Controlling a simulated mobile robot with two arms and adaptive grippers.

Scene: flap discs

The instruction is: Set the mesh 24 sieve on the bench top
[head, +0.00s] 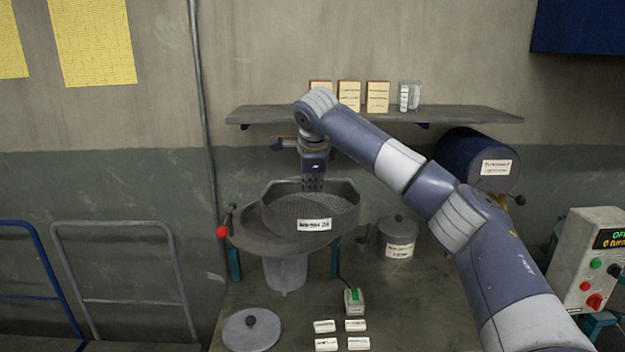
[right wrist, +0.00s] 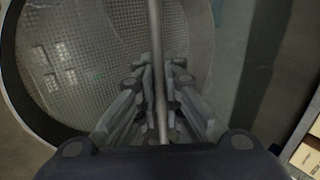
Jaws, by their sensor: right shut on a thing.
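The mesh 24 sieve (head: 280,218) is a round grey pan with a mesh floor and a white label on its front. It is in or just above a grey ring-shaped stand (head: 250,240) with a spout below; I cannot tell whether they touch. My right gripper (head: 313,186) comes down at the sieve's back and is shut on it. In the right wrist view, my gripper (right wrist: 162,110) closes around a thin bar or rim edge, with the sieve's mesh (right wrist: 80,65) behind. The bench top (head: 400,310) is grey. My left gripper is not in view.
On the bench are a lidded pot (head: 397,236), a round knobbed lid (head: 250,330), a small green-topped device (head: 353,300) and several white labelled pieces (head: 324,326). A control box (head: 590,265) stands right. A shelf (head: 440,114) is behind. Bare bench lies right of the pieces.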

